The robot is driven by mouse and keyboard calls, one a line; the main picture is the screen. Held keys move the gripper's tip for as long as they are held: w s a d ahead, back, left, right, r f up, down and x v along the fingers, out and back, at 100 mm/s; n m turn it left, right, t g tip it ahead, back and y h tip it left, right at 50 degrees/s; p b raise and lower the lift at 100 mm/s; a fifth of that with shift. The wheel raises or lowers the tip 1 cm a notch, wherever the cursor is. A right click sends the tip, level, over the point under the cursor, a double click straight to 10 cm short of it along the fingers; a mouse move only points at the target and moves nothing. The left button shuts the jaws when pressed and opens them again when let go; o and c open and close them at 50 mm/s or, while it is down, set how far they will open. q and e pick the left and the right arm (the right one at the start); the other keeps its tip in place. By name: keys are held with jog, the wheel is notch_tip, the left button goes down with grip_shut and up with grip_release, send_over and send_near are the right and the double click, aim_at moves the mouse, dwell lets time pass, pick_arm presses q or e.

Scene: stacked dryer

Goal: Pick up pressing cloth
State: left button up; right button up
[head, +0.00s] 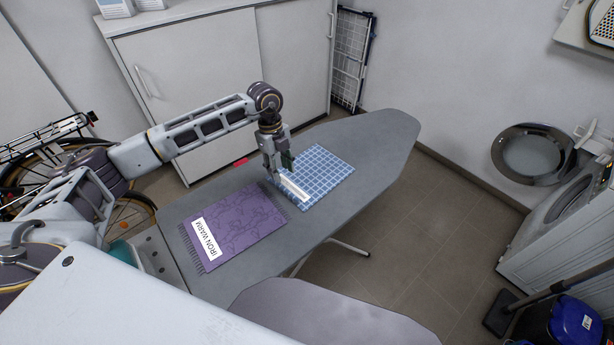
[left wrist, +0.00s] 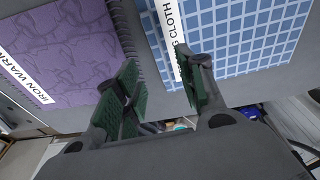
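The pressing cloth (head: 324,171) is a blue checked cloth with a white label strip, lying flat on the grey ironing board (head: 381,137). Its label partly reads "CLOTH" in the left wrist view (left wrist: 240,35). My left gripper (head: 279,172) is over the cloth's left edge, with its fingers pointing down. In the left wrist view its two green-padded fingers (left wrist: 160,85) are apart, with nothing seen between them. One fingertip overlaps the label side of the cloth; I cannot tell whether it touches. My right gripper is not in view.
A purple fringed cloth (head: 236,226) labelled "IRON WARM" lies left of the blue cloth on the board. A small red item (head: 241,161) is at the board's far edge. White cabinets (head: 190,75) stand behind. An open round-door dryer (head: 532,155) is at right.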

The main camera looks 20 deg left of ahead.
aim_at(285, 188)
pick_arm(q)
jog(key=shift+s+d+f, duration=0.1)
jog(key=shift+d+f, duration=0.05)
jog(key=shift+f, duration=0.9)
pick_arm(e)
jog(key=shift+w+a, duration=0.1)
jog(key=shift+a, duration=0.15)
pick_arm(q)
jog(key=shift+f, duration=0.1)
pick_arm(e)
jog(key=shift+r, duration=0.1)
pick_arm(q)
jog(key=shift+s+d+f, duration=0.15)
jog(key=shift+f, duration=0.45)
jog(key=f, duration=0.1)
jog(key=f+p, duration=0.1)
jog(key=shift+s+d+f, duration=0.15)
jog(key=shift+d+f, duration=0.05)
jog(key=shift+f, duration=0.65)
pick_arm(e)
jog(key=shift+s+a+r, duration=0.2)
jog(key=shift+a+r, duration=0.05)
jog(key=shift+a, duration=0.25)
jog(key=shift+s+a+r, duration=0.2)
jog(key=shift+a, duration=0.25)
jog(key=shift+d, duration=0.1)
